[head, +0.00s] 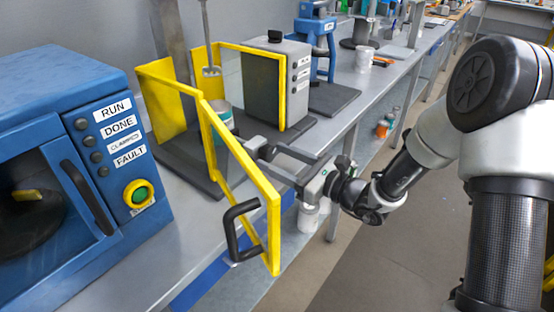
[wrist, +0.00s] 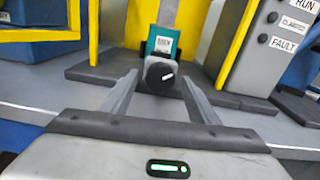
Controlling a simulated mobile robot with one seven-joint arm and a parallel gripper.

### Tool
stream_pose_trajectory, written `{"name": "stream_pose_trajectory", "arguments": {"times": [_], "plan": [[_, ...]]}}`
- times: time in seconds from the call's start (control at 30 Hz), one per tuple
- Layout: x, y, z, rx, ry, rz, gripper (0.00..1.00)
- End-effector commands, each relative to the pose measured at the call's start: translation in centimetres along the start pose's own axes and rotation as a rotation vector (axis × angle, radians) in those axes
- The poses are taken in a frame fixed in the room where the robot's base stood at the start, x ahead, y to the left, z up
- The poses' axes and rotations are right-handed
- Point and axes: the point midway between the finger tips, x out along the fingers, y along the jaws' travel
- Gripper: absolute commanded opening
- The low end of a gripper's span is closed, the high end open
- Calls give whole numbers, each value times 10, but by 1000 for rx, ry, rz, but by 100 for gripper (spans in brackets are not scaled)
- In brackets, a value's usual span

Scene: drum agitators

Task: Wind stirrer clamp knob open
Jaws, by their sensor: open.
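The clamp knob (wrist: 160,73) is round and black with a white pointer mark, on the front of a grey block in the wrist view. My gripper (wrist: 159,82) is open, with one finger on each side of the knob and gaps visible between. In the head view my gripper (head: 268,158) reaches in past the open yellow guard door, in front of the teal container (head: 222,118). I cannot make out the knob there.
The yellow guard door (head: 240,165) with its black handle (head: 234,232) stands open close beside my gripper. A blue machine (head: 60,130) with labelled buttons is at left. A grey control box (head: 276,82) stands right of the guard. The floor in front is clear.

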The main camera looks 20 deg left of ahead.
Motion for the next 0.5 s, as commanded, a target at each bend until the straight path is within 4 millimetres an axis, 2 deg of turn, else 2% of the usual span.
{"name": "stream_pose_trajectory", "arguments": {"times": [0.3,0.37,0.5], "plan": [[3,0,0,0,0,-1,55],[3,0,0,0,0,-1,46],[3,0,0,0,0,-1,23]]}}
